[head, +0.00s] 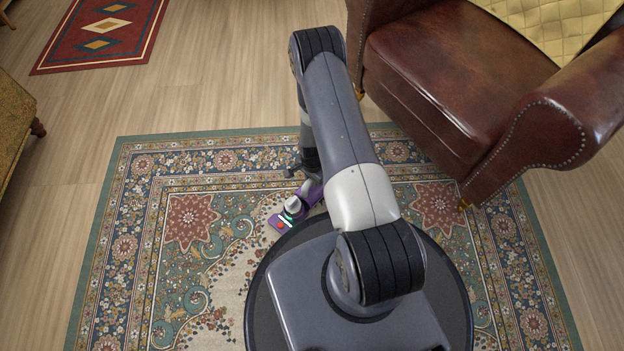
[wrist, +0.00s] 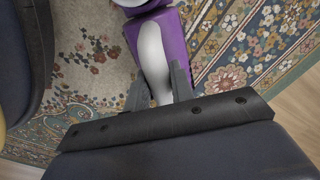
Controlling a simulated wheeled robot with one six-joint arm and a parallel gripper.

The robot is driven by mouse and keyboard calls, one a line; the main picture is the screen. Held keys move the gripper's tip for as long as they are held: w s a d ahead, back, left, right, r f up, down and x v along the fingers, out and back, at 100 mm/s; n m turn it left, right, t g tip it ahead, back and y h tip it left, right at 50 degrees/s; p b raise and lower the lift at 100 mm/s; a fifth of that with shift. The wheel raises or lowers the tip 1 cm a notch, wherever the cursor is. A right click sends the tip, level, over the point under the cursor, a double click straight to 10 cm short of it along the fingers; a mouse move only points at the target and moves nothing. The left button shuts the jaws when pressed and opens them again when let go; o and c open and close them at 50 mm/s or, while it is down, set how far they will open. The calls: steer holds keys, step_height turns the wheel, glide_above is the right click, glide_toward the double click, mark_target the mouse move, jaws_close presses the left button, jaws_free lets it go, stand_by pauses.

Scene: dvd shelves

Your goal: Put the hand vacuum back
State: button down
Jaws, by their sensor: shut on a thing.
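The hand vacuum (head: 293,209) is purple and light grey and shows in the head view just left of my arm, over the patterned rug. Part of it is hidden behind my arm. In the wrist view the hand vacuum (wrist: 154,60) runs up from between my fingers to the top edge, with its purple side to the right. My gripper (wrist: 157,88) is shut on its light grey part. In the head view my gripper (head: 310,175) is partly hidden by my arm. I cannot tell how far the vacuum is above the rug.
A brown leather armchair (head: 440,75) stands to the right of my arm, close by. A patterned rug (head: 190,270) lies under me, with open room to the left. A red rug (head: 100,35) lies at the far left, and a seat edge (head: 12,125) shows at the left.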

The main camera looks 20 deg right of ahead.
steer(key=shift+f, duration=0.1)
steer(key=c, duration=1.2)
jaws_free()
steer(key=shift+c, duration=0.2)
step_height(320, 180, up, 12)
steer(key=p, duration=0.5)
